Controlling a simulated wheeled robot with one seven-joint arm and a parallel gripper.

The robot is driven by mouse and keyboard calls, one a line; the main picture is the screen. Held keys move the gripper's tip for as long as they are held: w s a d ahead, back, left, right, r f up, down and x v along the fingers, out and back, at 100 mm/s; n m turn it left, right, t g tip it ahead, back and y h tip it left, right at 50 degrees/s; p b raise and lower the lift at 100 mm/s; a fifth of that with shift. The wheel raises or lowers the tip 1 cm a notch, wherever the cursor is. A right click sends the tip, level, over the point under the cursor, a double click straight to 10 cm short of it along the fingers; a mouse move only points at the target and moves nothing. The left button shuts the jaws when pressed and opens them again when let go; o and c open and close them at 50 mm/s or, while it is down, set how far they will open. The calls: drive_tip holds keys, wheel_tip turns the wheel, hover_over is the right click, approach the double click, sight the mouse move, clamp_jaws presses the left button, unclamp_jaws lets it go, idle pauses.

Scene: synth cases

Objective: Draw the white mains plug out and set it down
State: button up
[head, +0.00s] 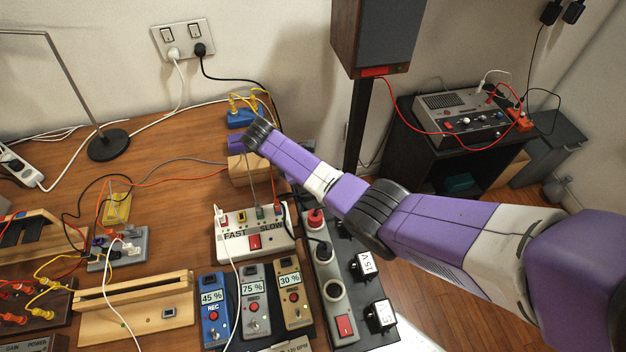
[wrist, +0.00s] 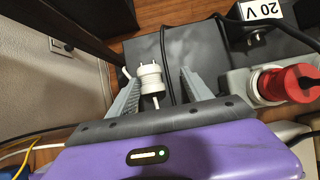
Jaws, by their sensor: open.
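A white mains plug (wrist: 150,78) shows between my fingers in the wrist view. Its two metal pins are bare and point away from my gripper, in no socket. Its white lead runs back toward my gripper. Dark grey surface lies behind it; I cannot tell whether the plug touches it. My gripper (wrist: 158,92) is open, with one finger on each side of the plug and visible gaps. In the head view my arm hides this plug, and my fingers cannot be made out. Another white plug (head: 173,52) sits in the wall socket (head: 182,41) beside a black one.
A red plug (wrist: 292,84) stands in the grey power strip (head: 322,265), right of my gripper in the wrist view. A black adapter (wrist: 245,35) is near it. A black cable loops close to the right finger. A speaker (head: 372,35) stands behind my arm.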

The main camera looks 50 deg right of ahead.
drive_tip(key=v, duration=0.7)
drive_tip(key=shift+r, duration=0.4)
drive_tip(key=shift+a, duration=0.15)
